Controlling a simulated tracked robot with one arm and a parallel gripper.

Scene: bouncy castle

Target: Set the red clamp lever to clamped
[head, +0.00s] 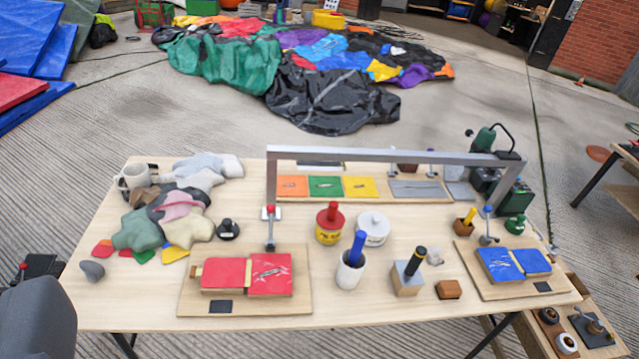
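The red clamp lever (270,228) stands near the back edge of the left wooden board (190,300). Its red knob points up and its grey rod looks about upright above a small metal base. In front of it lie two red fabric-like pads (223,273), side by side on the board, the right one with a pale mark. A matching blue-knobbed lever (487,226) stands behind blue pads (494,265) on the right board (470,255). I see no gripper fingers in this view, and nothing touches the red lever.
A metal frame (390,155) spans the table, its left leg close behind the red lever. A cloth pile and mug (132,178) lie left. A red-lidded yellow pot (329,225) and blue-handled cup (352,270) stand right of the red board. The table's front strip is clear.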

